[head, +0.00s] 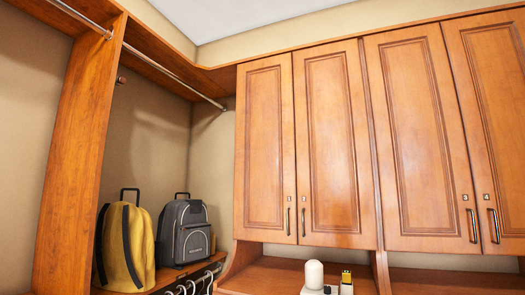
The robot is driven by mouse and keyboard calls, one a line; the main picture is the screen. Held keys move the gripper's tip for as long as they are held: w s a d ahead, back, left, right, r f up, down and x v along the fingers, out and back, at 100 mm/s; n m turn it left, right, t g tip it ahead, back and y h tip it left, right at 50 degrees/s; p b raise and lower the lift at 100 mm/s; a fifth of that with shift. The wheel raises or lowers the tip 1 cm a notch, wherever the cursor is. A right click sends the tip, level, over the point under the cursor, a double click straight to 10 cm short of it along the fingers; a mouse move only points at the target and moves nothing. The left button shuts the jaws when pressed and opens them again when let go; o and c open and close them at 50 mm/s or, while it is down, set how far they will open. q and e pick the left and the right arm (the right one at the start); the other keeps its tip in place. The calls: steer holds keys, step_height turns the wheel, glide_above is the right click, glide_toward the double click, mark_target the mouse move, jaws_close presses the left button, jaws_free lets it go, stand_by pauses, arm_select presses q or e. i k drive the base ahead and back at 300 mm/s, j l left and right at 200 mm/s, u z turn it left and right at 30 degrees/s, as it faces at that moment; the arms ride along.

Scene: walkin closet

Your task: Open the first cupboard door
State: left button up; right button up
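Several tall wooden cupboard doors hang in a row on the wall in the head view, all looking shut. The leftmost door (264,150) has a small vertical metal handle (289,221) at its lower right. The door beside it (334,150) has its handle (303,222) at its lower left. Two more doors, a third (417,140) and a fourth (495,120), stand to the right, with handles (472,226) (494,226) close together at the bottom. Neither of my grippers shows in this view.
Below the doors is a wooden shelf (270,277) with a white rounded object (314,275) and a small yellow-and-black item (346,279). At left, a yellow backpack (128,248) and a grey backpack (185,235) stand on a lower shelf, beneath a metal rail (170,72).

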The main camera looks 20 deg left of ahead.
mark_target(265, 210)
steer(key=i+j+z, duration=0.2)
steer(key=i+j, duration=0.15)
steer(key=j, duration=0.25)
steer(key=i+j+z, duration=0.1)
steer(key=j, duration=0.25)
steer(key=i+j+z, duration=0.1)
steer(key=i+j, duration=0.15)
steer(key=j, duration=0.1)
